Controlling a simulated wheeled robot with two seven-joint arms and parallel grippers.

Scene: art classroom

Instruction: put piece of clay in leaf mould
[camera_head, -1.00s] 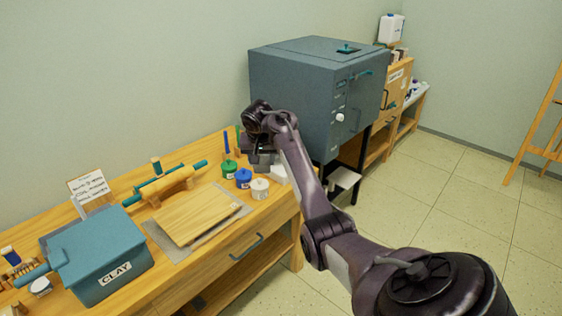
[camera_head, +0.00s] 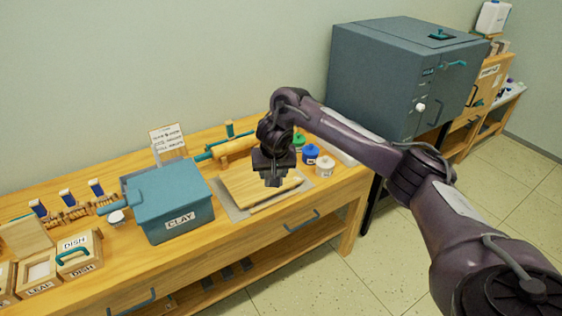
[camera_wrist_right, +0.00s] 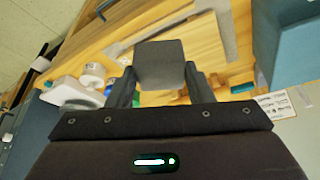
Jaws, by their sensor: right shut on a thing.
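My right gripper (camera_head: 272,180) is above the wooden board on the workbench, pointing down. In the right wrist view its two fingers (camera_wrist_right: 163,88) are shut on a grey block, the piece of clay (camera_wrist_right: 160,62). The leaf mould (camera_head: 38,288), a small wooden box labelled LEAF, sits at the bench's front left, well to the left of the gripper. It has a pale recess on top and its left part is near the frame edge. My left gripper is not in view.
A teal CLAY box (camera_head: 180,222) stands between the gripper and the leaf mould. A mould labelled DISH (camera_head: 80,262) with a teal handle is right beside the leaf mould. The wooden board (camera_head: 245,187), paint jars (camera_head: 311,153) and a rolling pin (camera_head: 234,147) are near the gripper.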

